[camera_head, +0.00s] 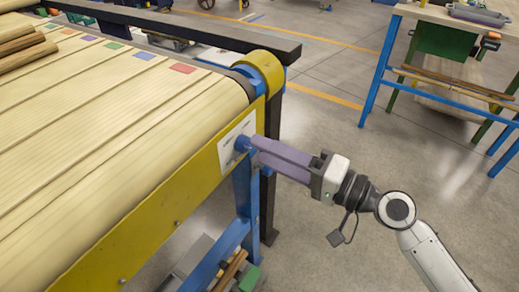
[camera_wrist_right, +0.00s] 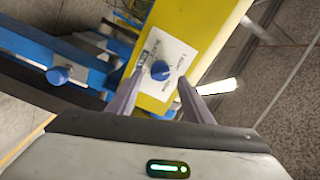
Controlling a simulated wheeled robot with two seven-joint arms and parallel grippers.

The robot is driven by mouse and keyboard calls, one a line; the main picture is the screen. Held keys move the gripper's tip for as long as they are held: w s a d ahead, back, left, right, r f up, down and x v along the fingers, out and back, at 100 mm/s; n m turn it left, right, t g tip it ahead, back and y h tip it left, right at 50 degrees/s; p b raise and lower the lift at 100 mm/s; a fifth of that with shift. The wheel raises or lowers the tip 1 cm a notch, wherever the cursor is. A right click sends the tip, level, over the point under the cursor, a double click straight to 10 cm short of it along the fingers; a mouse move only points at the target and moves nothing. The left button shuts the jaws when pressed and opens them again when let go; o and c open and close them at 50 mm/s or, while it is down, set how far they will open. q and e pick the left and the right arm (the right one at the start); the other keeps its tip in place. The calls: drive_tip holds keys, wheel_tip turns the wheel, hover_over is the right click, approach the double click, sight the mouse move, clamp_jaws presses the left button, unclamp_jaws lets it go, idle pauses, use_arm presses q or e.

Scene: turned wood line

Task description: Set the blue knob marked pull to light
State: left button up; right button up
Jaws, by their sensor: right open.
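The blue knob (camera_head: 242,143) sits on a white plate (camera_head: 231,150) on the yellow side rail of the conveyor. The right wrist view shows the blue knob (camera_wrist_right: 160,70) with a pale pointer line, on the plate (camera_wrist_right: 173,52) with small lettering too blurred to read. My right gripper (camera_head: 256,144) reaches in from the right with its purple fingers at the knob. In the wrist view its fingers are apart, one on each side of the knob; I cannot tell whether they touch it. My left gripper is in neither view.
The conveyor (camera_head: 110,110) carries wooden boards with coloured patches. Its yellow rail (camera_head: 130,225) and blue leg (camera_head: 246,185) stand close by my right gripper. Another round blue part (camera_wrist_right: 58,75) shows on the left of the wrist view. A workbench (camera_head: 440,80) stands back right; open floor lies between.

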drive_tip(key=b+v, duration=0.1)
drive_tip(key=v, duration=0.6)
drive_tip(key=shift+s+d+b, duration=0.2)
drive_tip(key=shift+d+b, duration=0.1)
drive_tip(key=shift+b, duration=0.1)
